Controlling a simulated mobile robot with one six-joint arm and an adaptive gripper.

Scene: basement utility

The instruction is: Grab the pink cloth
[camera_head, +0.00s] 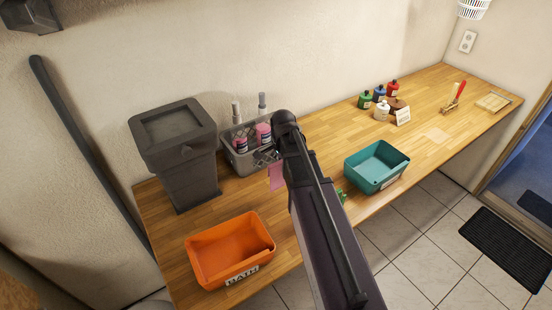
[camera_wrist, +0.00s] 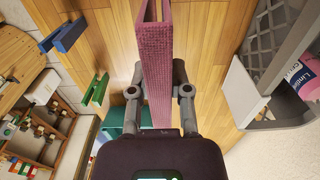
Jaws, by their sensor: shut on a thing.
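The pink cloth (camera_wrist: 156,65) stands between the fingers of my gripper (camera_wrist: 158,88) in the wrist view, and the fingers are shut on it. It looks folded, with a textured surface. In the head view a small part of the pink cloth (camera_head: 276,176) shows to the left of my arm, above the wooden counter. My arm hides the gripper's fingers and the rest of the cloth there.
A grey basket (camera_head: 236,155) with pink-labelled bottles stands behind my gripper. A dark bin (camera_head: 176,150) and an orange tub (camera_head: 205,240) labelled BATH are at left. A teal tub (camera_head: 365,176) is right of my arm. Several small bottles stand further right; bare counter (camera_head: 320,140) lies between.

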